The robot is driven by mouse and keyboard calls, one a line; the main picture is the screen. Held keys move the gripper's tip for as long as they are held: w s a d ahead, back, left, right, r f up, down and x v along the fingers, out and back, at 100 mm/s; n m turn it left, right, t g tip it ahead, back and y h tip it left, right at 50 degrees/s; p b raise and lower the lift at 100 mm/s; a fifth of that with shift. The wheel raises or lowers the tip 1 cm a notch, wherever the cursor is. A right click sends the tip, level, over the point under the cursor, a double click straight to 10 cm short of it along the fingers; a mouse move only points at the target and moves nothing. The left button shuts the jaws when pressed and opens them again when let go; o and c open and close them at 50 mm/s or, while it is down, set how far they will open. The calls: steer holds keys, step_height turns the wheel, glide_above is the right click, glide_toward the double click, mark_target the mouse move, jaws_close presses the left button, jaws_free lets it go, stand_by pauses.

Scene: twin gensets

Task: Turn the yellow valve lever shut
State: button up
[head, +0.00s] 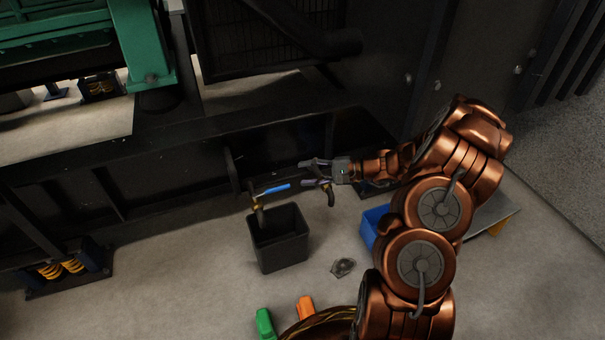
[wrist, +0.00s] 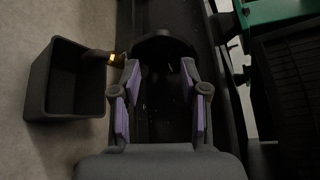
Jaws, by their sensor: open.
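I cannot make out a yellow lever in either view. In the head view a blue lever handle (head: 276,188) lies near level above a spout with a brass-coloured part (head: 257,202). A second brass-coloured spout (head: 331,198) hangs just below my gripper; its top and any lever on it are hidden. My gripper (head: 303,174) is open, right of the blue handle, with nothing seen between its fingers. In the wrist view my open gripper (wrist: 160,66) faces the dark base frame, and a brass-coloured fitting (wrist: 115,59) shows beside the left fingertip.
A black bin (head: 280,256) stands on the floor below the blue handle; it also shows in the wrist view (wrist: 38,92). A blue box (head: 371,229) and a low table (head: 492,218) are at right. The dark base frame (head: 150,172) runs behind. A dark patch (head: 343,267) lies on the floor.

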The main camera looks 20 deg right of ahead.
steer(key=shift+s+a+r+n+g, duration=0.15)
steer(key=shift+s+a+r+g, duration=0.15)
steer(key=shift+a, duration=0.25)
steer(key=shift+s+a+r+n+g, duration=0.1)
steer(key=shift+a+r+n+g, duration=0.1)
steer(key=shift+a+r, duration=0.25)
steer(key=shift+a+f, duration=0.1)
